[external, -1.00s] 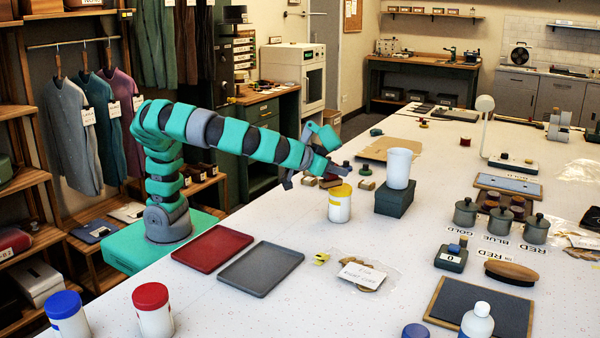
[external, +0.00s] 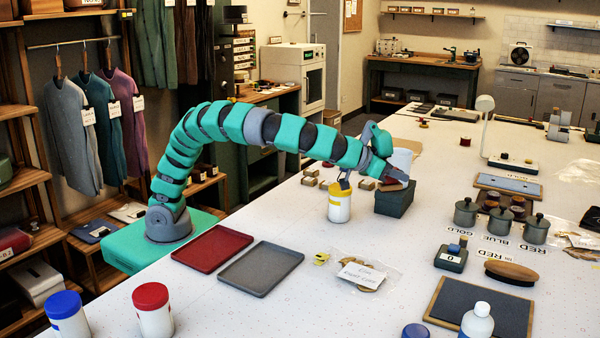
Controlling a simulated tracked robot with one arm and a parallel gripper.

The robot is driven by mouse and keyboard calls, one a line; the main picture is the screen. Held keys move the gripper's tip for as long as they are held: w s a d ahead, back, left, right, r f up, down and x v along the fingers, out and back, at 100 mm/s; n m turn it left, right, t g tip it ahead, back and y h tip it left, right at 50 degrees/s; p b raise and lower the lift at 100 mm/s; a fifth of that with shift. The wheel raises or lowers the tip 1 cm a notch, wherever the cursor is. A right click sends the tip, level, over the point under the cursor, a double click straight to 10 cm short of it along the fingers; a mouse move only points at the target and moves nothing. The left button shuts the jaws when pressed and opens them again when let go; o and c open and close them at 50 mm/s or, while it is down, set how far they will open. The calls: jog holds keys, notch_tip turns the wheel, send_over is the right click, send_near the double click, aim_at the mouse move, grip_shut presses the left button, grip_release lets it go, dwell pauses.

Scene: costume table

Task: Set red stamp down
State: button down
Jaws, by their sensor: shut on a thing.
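My gripper (external: 384,168) is at the end of my outstretched arm, shut on the red stamp (external: 398,173), a small dark red piece that is partly covered by the jaws. The gripper and stamp appear over or in front of the dark green box (external: 394,203); I cannot tell whether the stamp touches it. The white cup (external: 403,158) on that box is largely hidden behind the gripper.
A yellow-lidded jar (external: 339,205) stands close to the left of the gripper. Small wooden blocks (external: 311,181) lie behind it. A red tray (external: 206,249) and a grey tray (external: 260,270) lie empty nearer my base. Grey lidded pots (external: 466,213) stand to the right.

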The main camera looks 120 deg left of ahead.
aim_at(395, 188)
notch_tip(395, 188, down, 4)
jog(key=shift+d+f, duration=0.1)
notch_tip(395, 188, down, 10)
jog(key=shift+f+b, duration=0.2)
jog(key=shift+b, duration=0.55)
jog(key=shift+f, duration=0.1)
jog(key=c, duration=1.4)
grip_release()
jog(key=shift+o, duration=0.2)
jog(key=shift+s+d+r, duration=0.1)
jog(key=shift+s+r, duration=0.05)
jog(key=shift+r, duration=0.05)
jog(key=p+v, duration=0.1)
jog(key=v, duration=1)
jog(key=shift+s+d+r, duration=0.1)
jog(key=shift+s+d, duration=0.1)
jog(key=shift+s, duration=0.05)
